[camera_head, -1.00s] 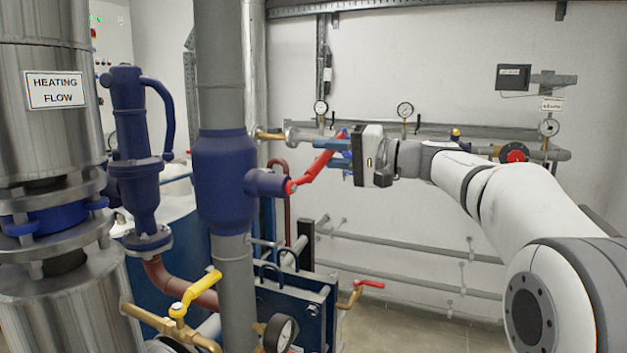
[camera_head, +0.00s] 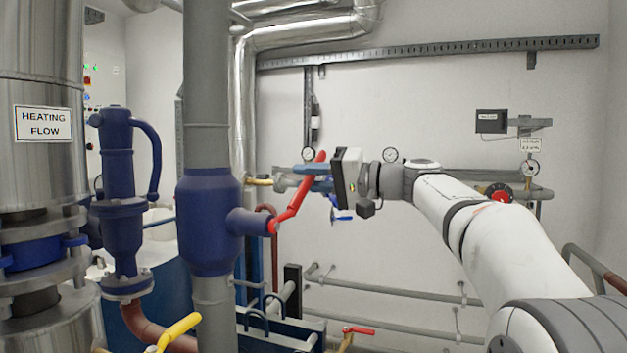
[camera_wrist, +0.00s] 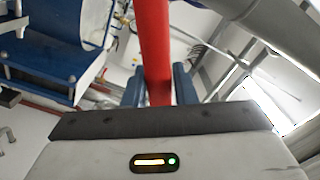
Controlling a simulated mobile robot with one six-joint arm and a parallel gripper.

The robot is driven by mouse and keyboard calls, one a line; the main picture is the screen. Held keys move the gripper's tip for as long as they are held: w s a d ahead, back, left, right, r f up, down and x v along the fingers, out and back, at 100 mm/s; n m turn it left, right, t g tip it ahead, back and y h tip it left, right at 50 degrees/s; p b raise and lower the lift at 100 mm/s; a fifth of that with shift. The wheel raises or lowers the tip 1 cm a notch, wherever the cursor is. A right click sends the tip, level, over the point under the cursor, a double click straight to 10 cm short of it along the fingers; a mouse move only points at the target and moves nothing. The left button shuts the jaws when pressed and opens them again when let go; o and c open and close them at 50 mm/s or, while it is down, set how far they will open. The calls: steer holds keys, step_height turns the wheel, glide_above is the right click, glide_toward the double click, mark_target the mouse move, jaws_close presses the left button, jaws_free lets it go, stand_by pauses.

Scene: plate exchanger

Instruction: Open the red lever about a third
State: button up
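The red lever (camera_head: 293,202) comes out of the side stub of the blue valve body (camera_head: 209,222) on the grey vertical pipe. It slants up and to the right, steeper than halfway to upright. My gripper (camera_head: 316,171) is at the lever's upper end, with its blue fingers around it. In the wrist view the red lever (camera_wrist: 156,50) runs down between the two blue fingers (camera_wrist: 158,88), which appear to press on both its sides.
A second, smaller red handle (camera_head: 358,331) sits low on a brass valve. A yellow handle (camera_head: 179,330) is at the lower left. Gauges and a horizontal pipe (camera_head: 455,178) run along the wall behind my arm. The steel column (camera_head: 45,165) stands at the left.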

steer(key=o, duration=0.4)
steer(key=b+v, duration=0.1)
steer(key=v, duration=0.6)
steer(key=shift+d+b, duration=0.35)
steer(key=shift+d, duration=0.05)
steer(key=shift+s, duration=0.1)
